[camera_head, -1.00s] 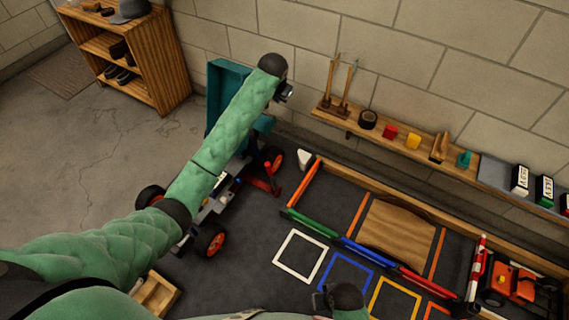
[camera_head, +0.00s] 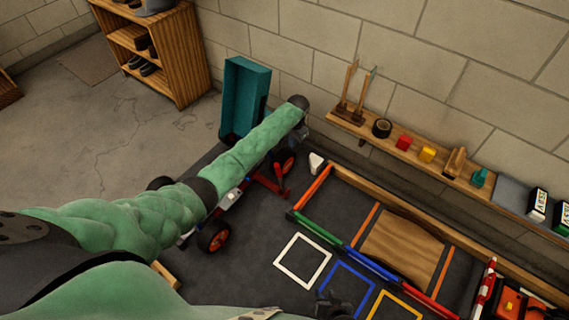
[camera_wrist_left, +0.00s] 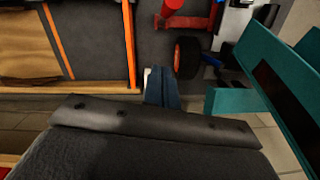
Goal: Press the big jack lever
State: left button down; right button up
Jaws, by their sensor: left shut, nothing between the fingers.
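The red jack (camera_head: 268,182) lies on the dark mat by the car, with its red lever (camera_head: 279,172) standing up at its right end. The red jack parts also show at the top of the left wrist view (camera_wrist_left: 187,20). My left gripper (camera_head: 302,130) is above and beyond the lever, near the wall, and apart from it. In the left wrist view its fingers (camera_wrist_left: 162,88) are together with nothing between them. The car (camera_head: 215,233) is largely hidden under my left arm. My right gripper (camera_head: 333,303) is low in the head view, its fingers too small to read.
A teal box (camera_head: 245,97) stands behind the car by the wall. A wooden shelf (camera_head: 410,153) with tools and blocks runs along the wall. A wood-framed track (camera_head: 325,195) with coloured bars lies right of the jack. A white-outlined square (camera_head: 302,260) marks clear mat.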

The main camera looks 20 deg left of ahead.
dwell(0.3)
pick_arm(q)
jog(key=s+a+f, duration=0.2)
jog(key=s+f, duration=0.2)
jog(key=f, duration=0.6)
jog(key=shift+a+f+b, duration=0.25)
jog(key=shift+a+b, duration=0.1)
dwell(0.4)
